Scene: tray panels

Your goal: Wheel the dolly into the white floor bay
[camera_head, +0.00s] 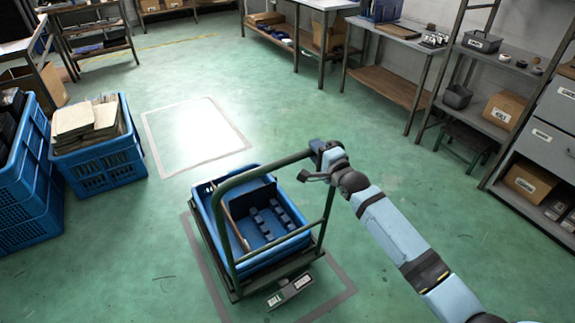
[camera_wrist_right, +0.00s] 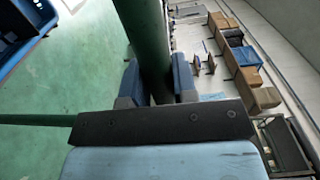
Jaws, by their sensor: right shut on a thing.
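The dolly (camera_head: 262,168) has a dark green tube handle frame and carries a blue crate (camera_head: 203,196) with dark blue parts in it. It stands on the green floor within a grey outline. The white floor bay (camera_head: 196,133) is a white-outlined rectangle beyond the dolly, up and left of it, with a bright glare inside. My right gripper (camera_head: 319,150) is at the upper right corner of the dolly's handle. In the right wrist view its fingers (camera_wrist_right: 157,82) are shut on the green handle tube. My left gripper is not in view.
Blue crates (camera_head: 98,160) stand left of the white bay, one holding cardboard. A workbench (camera_head: 393,65) and shelves (camera_head: 492,70) line the back and right. The floor between the dolly and the bay looks clear.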

